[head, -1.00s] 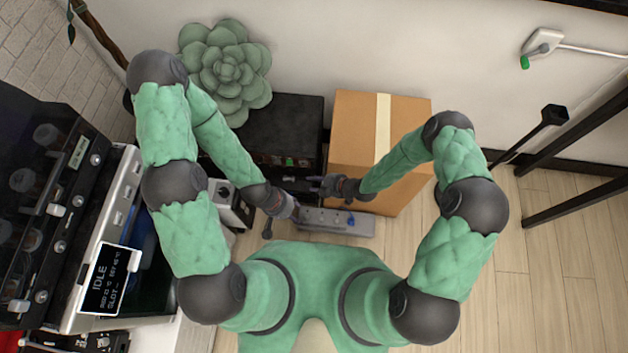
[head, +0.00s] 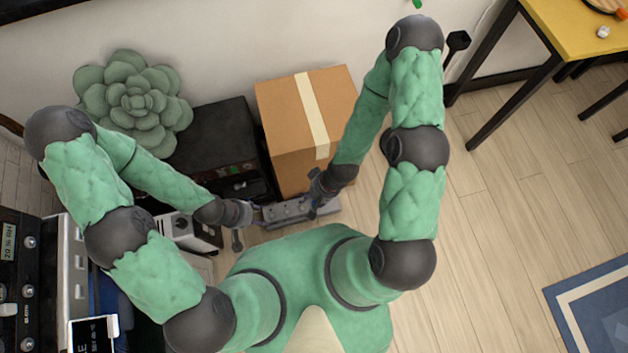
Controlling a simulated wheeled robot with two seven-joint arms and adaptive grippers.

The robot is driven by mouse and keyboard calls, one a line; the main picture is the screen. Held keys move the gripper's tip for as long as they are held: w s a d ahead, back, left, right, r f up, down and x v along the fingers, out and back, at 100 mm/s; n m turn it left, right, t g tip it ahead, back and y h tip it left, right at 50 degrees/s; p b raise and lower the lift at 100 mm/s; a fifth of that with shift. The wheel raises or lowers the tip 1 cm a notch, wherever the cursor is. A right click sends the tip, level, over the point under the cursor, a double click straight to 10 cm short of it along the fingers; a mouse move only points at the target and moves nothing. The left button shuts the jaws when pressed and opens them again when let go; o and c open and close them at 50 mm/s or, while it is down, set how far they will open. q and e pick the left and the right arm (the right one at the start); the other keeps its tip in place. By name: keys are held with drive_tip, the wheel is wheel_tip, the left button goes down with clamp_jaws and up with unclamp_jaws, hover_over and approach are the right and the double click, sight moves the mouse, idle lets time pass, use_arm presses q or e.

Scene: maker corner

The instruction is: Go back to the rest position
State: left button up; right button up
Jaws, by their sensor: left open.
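My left gripper (head: 248,214) is at the end of the dark wrist on the left, in front of my green chest. It is open, and I see nothing between its fingers. My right gripper (head: 314,192) is to its right, in front of the cardboard box, with its fingers pointing down. It is small and dark, so I cannot tell whether it is open or shut. The two grippers are apart. Both of my arms are bent, with the elbows out to the sides.
A cardboard box (head: 280,115) and a black cabinet (head: 215,135) stand by the wall, beside a green succulent (head: 135,100). Machines (head: 25,255) are at the left. A yellow table (head: 575,25) is at top right, a blue rug (head: 590,310) at lower right. Wood floor (head: 490,210) between is clear.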

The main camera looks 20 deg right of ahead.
drive_tip(key=shift+s+d+r+m, duration=0.1)
drive_tip(key=shift+s+r+m, duration=0.05)
drive_tip(key=shift+s+m, duration=0.15)
wheel_tip(320, 180, up, 3)
drive_tip(key=p, duration=0.3)
idle(0.9)
